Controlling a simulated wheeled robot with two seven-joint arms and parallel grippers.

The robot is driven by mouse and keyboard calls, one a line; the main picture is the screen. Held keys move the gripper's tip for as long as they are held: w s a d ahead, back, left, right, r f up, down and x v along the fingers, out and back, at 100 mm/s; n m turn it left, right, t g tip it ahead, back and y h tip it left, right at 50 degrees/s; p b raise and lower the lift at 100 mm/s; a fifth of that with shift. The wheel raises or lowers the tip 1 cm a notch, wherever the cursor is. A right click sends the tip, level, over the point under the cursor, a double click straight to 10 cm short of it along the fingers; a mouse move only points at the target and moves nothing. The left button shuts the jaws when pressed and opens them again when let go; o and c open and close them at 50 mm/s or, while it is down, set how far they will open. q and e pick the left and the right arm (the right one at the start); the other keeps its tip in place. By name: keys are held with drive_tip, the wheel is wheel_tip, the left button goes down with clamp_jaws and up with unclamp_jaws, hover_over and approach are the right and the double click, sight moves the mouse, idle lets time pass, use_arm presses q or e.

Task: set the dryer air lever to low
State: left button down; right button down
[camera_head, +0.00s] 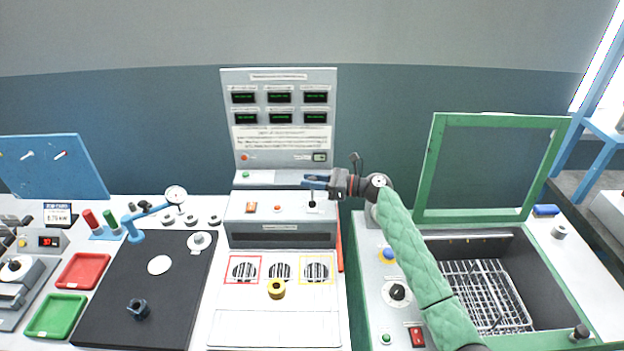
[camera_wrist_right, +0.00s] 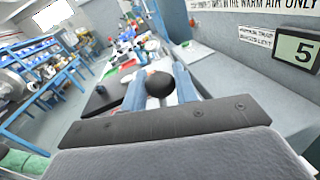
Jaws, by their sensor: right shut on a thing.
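The dryer (camera_head: 283,225) is a grey box with a sloped top at the middle of the bench. Its air lever (camera_head: 312,198) rises from a dark base near the right end of that top. My right gripper (camera_head: 308,182) reaches in from the right, with its blue fingers at the lever's upper end. In the right wrist view, the lever's black ball knob (camera_wrist_right: 159,84) sits between the two blue fingers, which are shut on it. The fingers partly hide the lever's top in the head view. My left gripper is not in view.
A display panel (camera_head: 279,118) stands behind the dryer. Red (camera_head: 83,270) and green trays are at left.

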drive_tip(key=shift+s, duration=0.55)
drive_tip(key=shift+s+n, duration=0.6)
drive_tip(key=shift+n, duration=0.1)
drive_tip(key=shift+s, duration=0.5)
drive_tip(key=shift+s+p, duration=0.2)
drive_tip(key=shift+p, duration=0.1)
drive_tip(key=shift+s+f, duration=0.15)
drive_tip(key=shift+s, duration=0.4)
drive_tip(key=shift+f+p, duration=0.1)
drive_tip(key=shift+p, duration=0.2)
drive_tip(key=c, duration=1.1)
unclamp_jaws()
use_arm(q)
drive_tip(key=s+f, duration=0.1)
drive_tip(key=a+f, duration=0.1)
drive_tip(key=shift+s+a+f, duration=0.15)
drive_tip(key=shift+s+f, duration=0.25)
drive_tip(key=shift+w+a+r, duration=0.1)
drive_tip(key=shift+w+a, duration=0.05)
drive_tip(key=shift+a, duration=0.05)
